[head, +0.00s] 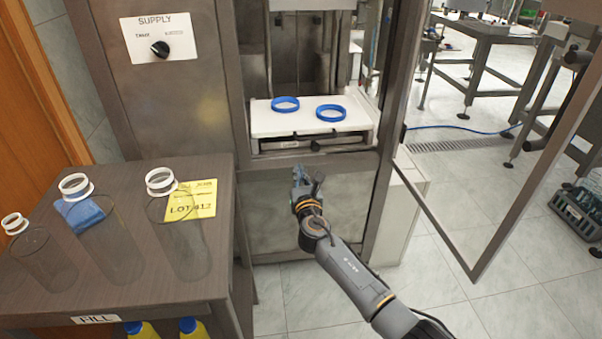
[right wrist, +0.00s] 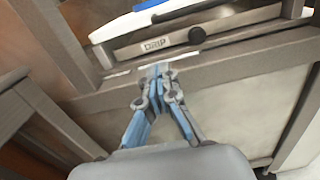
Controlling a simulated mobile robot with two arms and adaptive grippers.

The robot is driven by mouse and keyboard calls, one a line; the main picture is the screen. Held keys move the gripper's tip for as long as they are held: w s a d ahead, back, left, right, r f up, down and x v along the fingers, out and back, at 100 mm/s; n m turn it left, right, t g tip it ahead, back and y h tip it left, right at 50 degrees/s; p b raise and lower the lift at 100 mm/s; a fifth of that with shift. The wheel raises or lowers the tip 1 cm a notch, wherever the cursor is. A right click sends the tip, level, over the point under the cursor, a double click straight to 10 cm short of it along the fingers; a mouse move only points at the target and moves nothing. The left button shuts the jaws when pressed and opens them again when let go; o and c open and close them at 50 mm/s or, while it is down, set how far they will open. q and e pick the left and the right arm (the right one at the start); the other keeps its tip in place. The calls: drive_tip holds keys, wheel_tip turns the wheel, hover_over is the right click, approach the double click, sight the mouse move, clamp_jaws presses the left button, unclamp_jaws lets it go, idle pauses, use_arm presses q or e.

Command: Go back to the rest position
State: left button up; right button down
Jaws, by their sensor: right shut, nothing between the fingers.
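My right gripper (head: 308,180) is in front of the cabinet, below the white shelf (head: 262,122). In the right wrist view its fingers (right wrist: 156,72) are together and hold nothing, just in front of the metal crossbar under the drawer-like part labelled DRIP (right wrist: 160,43). My right arm reaches in from the lower right of the head view. My left gripper is not in view.
A dark table (head: 110,290) at the left holds clear cylinders with white rings and a yellow LOT note (head: 190,203). The cabinet's framed door (head: 490,245) stands open at the right. A grey crate (head: 578,212) is on the floor. Tiled floor is free at the lower right.

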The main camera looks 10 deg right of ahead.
drive_tip(key=s+d+f+m+g+h, duration=0.1)
drive_tip(key=s+d+f+m+g, duration=0.25)
drive_tip(key=s+f+m, duration=0.7)
drive_tip(key=s+d+f+m+g+h, duration=0.1)
drive_tip(key=s+d+f+m+g, duration=0.3)
drive_tip(key=s+f+m, duration=0.65)
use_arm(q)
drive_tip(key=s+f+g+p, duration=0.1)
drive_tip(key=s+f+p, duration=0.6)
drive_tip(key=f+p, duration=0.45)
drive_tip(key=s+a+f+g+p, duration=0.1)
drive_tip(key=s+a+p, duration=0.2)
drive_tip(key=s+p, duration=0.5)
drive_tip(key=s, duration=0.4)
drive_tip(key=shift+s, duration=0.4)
use_arm(e)
drive_tip(key=s+f+m+g+y, duration=0.1)
drive_tip(key=s+f+m+g, duration=0.2)
drive_tip(key=s, duration=1.2)
drive_tip(key=s+f+m+g+y, duration=0.1)
drive_tip(key=s+f+m+g, duration=0.2)
drive_tip(key=s, duration=1.2)
drive_tip(key=s+f+m+g+y, duration=0.1)
drive_tip(key=s+f+m+g, duration=0.2)
drive_tip(key=s, duration=1.2)
wheel_tip(320, 180, down, 6)
drive_tip(key=m, duration=0.2)
drive_tip(key=shift+s+d+r+m, duration=0.2)
drive_tip(key=shift+s+m, duration=0.15)
drive_tip(key=shift+m, duration=0.05)
